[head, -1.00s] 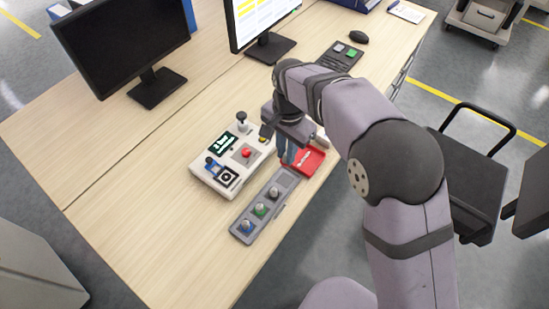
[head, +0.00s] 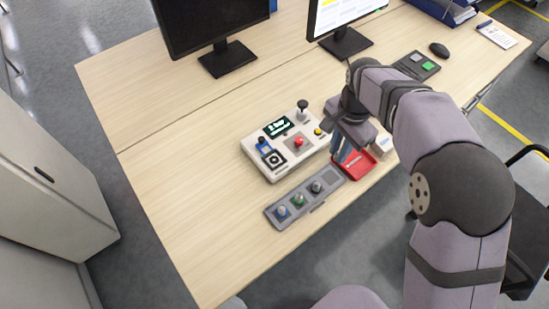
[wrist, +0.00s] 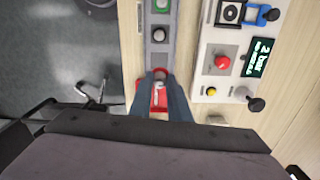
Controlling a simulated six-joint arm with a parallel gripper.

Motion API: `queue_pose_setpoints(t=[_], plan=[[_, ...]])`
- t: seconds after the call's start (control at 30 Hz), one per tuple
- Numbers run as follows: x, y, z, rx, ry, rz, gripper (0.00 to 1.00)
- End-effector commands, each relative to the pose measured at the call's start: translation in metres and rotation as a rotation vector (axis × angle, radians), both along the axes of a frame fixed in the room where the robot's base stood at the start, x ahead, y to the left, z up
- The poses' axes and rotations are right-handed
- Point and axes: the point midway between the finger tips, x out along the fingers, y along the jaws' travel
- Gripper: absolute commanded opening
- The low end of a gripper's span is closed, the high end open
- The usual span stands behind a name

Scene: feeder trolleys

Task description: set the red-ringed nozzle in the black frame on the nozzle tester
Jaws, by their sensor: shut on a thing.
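The nozzle tester is a white box (head: 254,152), left of my gripper in the head view. Its black frame (head: 274,159), a square with a round ring mark, lies at its near left corner; it also shows at the top of the wrist view (wrist: 229,12). My gripper (wrist: 160,75) is shut on the red-ringed nozzle (wrist: 160,71); only a bit of red shows between the fingertips. In the head view my gripper (head: 341,153) is beside the red tray at the right end of the grey rack. The nozzle is hidden there.
The tester carries a blue part (head: 263,145) beside the frame, a red button (head: 299,142) and a black knob (head: 303,104). Bare table lies left.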

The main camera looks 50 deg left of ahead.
Motion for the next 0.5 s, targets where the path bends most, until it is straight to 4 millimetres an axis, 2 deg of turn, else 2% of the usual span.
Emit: queue_pose_setpoints(t=[0.27, 0.37, 0.5], plan=[[-0.004, 0.003, 0.004, 0.0, 0.0, 0.009, 0.0], [-0.013, 0.007, 0.01, -0.001, 0.001, 0.03, 0.0], [-0.04, 0.014, 0.007, -0.004, 0.002, 0.082, 0.0]])
